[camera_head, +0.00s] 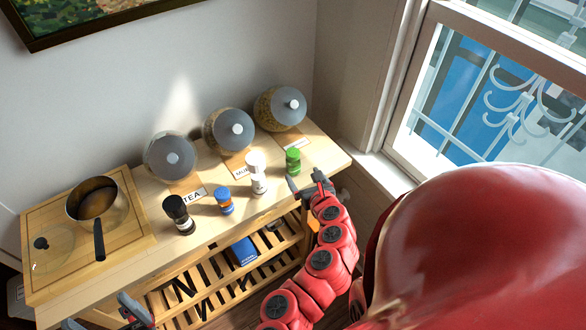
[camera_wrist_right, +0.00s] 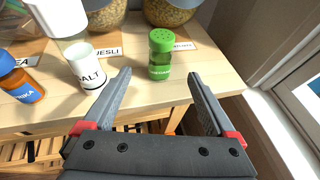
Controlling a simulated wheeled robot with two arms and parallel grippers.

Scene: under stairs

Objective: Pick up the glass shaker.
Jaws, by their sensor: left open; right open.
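Several shakers stand upright along the front of the wooden table. A green-capped shaker (camera_head: 293,161) stands at the right end; in the right wrist view it (camera_wrist_right: 160,54) is ahead of my open fingers. I cannot tell which is the glass shaker. My right gripper (camera_head: 310,187) is open and empty at the table's front right edge. My left gripper (camera_head: 101,315) is open, low at bottom left.
Three large lidded jars (camera_head: 170,157) stand behind the shakers, with labels before them. A pan (camera_head: 97,203) and a glass lid (camera_head: 45,250) sit on a wooden board at left. A wall is behind; a window (camera_head: 470,95) is at right. Slatted shelves are below.

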